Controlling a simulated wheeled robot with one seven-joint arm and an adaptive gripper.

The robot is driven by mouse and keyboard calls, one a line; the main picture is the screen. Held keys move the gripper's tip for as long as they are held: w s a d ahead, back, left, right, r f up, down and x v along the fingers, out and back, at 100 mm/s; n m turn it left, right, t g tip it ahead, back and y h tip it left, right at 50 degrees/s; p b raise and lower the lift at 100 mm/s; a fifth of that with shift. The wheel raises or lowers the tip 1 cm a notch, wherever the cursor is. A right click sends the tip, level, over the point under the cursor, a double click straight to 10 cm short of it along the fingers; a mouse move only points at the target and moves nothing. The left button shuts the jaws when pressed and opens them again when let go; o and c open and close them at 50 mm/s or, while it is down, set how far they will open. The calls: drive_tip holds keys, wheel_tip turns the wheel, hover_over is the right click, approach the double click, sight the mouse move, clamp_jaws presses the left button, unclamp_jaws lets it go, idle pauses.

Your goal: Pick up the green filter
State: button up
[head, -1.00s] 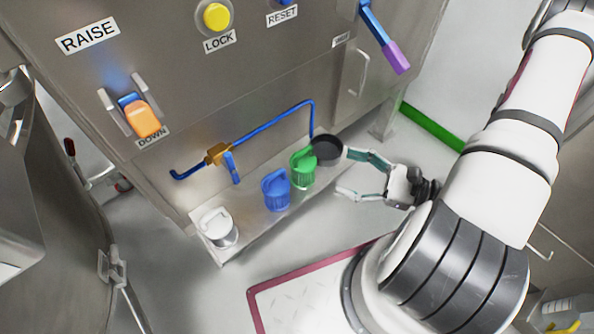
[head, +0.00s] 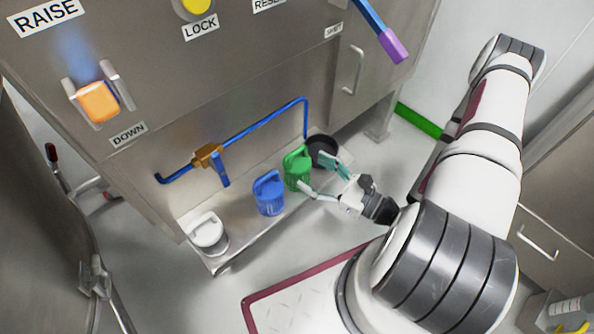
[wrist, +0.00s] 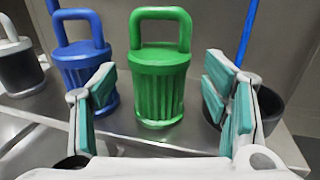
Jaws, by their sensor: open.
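The green filter (head: 297,168) is a ribbed canister with a loop handle, upright on the steel shelf between the blue filter and a dark round bowl. In the wrist view the green filter (wrist: 160,75) stands straight ahead, between my two fingers in the picture. My gripper (head: 313,176) is open and empty, at the shelf's front edge just in front and to the right of the green filter. In the wrist view my gripper (wrist: 163,105) has its teal-padded fingers spread wide. I cannot tell how far the fingertips reach alongside the filter.
A blue filter (head: 268,194) stands left of the green one, and a white-lidded canister (head: 208,233) at the shelf's left end. A dark bowl (head: 322,150) sits close on the right. A blue pipe (head: 262,122) with a brass valve (head: 207,157) runs behind along the steel cabinet.

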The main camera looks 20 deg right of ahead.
sight(286, 157)
drive_tip(key=shift+b+x, duration=0.7)
drive_tip(key=shift+x, duration=2)
drive_tip(key=shift+r, duration=0.15)
drive_tip(key=shift+c, duration=0.3)
drive_tip(key=c, duration=1)
